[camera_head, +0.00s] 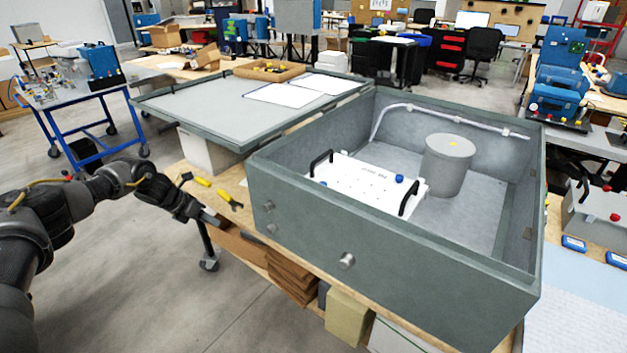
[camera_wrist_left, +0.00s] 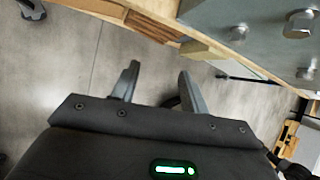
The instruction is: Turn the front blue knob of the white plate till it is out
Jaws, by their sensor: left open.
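The white plate (camera_head: 362,191) lies inside the open grey box (camera_head: 350,235), with black handles at its two ends. A blue knob (camera_head: 399,178) stands up on its right part. A smaller dark blue spot (camera_head: 323,184) near its front left edge may be another knob; it is too small to tell. My left gripper (camera_head: 212,218) is outside the box, left of its front corner, well apart from the plate. In the left wrist view its two fingers (camera_wrist_left: 158,88) are spread with nothing between them. My right gripper is not in view.
A grey cylinder (camera_head: 449,165) stands in the box behind the plate, and a pale pipe (camera_head: 455,115) runs along the back walls. The box walls rise around the plate. The lid (camera_head: 210,100) lies left with papers on it. Yellow-handled tools (camera_head: 228,198) lie on the bench.

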